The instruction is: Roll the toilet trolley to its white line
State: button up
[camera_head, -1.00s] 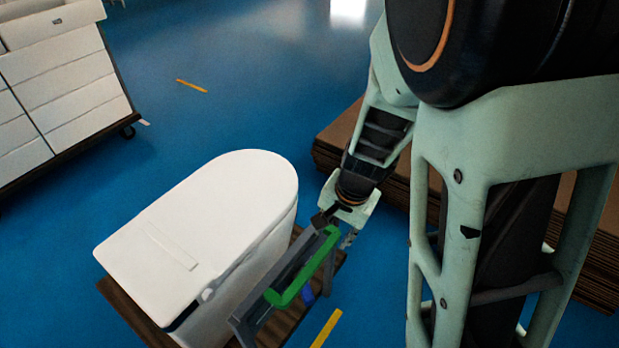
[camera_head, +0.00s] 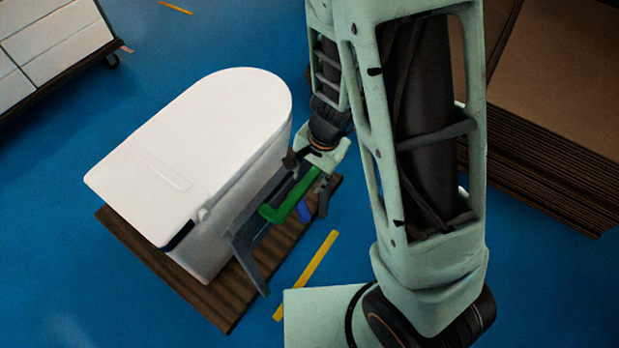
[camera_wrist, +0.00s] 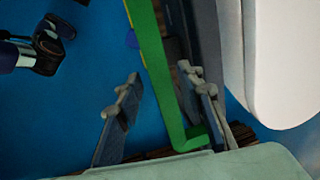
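The toilet trolley is a dark brown wooden platform (camera_head: 232,310) carrying a white toilet (camera_head: 195,150) with a rounded lid. A grey frame (camera_head: 255,250) with a green handle (camera_head: 290,195) stands on its right side. My gripper (camera_head: 308,172) is at the far end of the green handle. In the wrist view the gripper (camera_wrist: 160,112) is open, its two fingers well apart. The green handle (camera_wrist: 160,75) runs between them, nearer the right finger, with a clear gap to the left finger. I cannot make out a white line on the floor for certain.
A yellow floor strip (camera_head: 306,275) lies just right of the platform. A stack of brown boards (camera_head: 545,160) stands at the right. Another trolley with white boxes (camera_head: 55,50) is at the upper left. Blue floor is clear to the left and below.

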jog(key=shift+c, duration=0.2)
grip_shut()
jog(key=shift+a, duration=0.1)
